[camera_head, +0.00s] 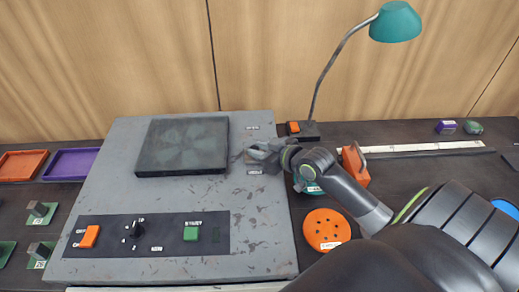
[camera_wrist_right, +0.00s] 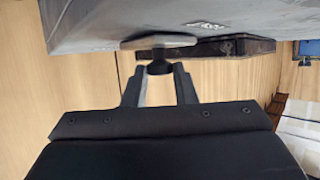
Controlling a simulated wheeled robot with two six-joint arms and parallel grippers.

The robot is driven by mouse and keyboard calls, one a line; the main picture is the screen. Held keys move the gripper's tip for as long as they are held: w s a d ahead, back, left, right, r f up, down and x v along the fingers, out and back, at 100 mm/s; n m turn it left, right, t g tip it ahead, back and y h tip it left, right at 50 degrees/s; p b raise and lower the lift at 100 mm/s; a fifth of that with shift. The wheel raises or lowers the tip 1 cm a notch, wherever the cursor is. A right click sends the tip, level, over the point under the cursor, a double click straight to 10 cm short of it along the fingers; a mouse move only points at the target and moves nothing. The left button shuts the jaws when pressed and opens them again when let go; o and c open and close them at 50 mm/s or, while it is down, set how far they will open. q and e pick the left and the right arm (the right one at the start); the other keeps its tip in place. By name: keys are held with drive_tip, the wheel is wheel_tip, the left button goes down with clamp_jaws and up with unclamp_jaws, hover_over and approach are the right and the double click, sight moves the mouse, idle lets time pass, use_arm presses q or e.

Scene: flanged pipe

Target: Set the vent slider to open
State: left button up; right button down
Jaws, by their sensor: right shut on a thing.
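The vent slider is on the right part of the grey panel's top (camera_head: 135,190), between two small labels (camera_head: 252,127) and (camera_head: 255,172) too small to read surely. My right gripper (camera_head: 262,153) covers most of it in the head view. In the right wrist view, the slider's dark knob (camera_wrist_right: 159,67) sits between the fingertips of the right gripper (camera_wrist_right: 160,84), which is shut on it. A light plate (camera_wrist_right: 158,42) lies behind the knob. The dark square vent (camera_head: 183,145) is left of the gripper. My left gripper is not in view.
The panel's front strip carries an orange switch (camera_head: 90,236), a black knob (camera_head: 134,229) and a green button (camera_head: 191,233). A teal lamp (camera_head: 396,22) stands behind my right arm. An orange disc (camera_head: 326,229) lies right of the panel. Trays (camera_head: 70,164) lie at the left.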

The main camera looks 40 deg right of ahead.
drive_tip(key=w+d+b, duration=0.1)
drive_tip(key=w, duration=0.1)
drive_tip(key=w+d+b, duration=0.1)
drive_tip(key=w, duration=0.1)
drive_tip(key=w+d+b, duration=0.2)
drive_tip(key=shift+w+d+f, duration=0.1)
drive_tip(key=shift+w+f, duration=0.1)
drive_tip(key=shift+w, duration=0.15)
drive_tip(key=shift+w+d+r, duration=0.1)
drive_tip(key=shift+w+d, duration=0.05)
drive_tip(key=shift+r, duration=0.25)
drive_tip(key=c, duration=1.4)
unclamp_jaws()
drive_tip(key=shift+o, duration=1)
drive_tip(key=shift+w+f, duration=0.15)
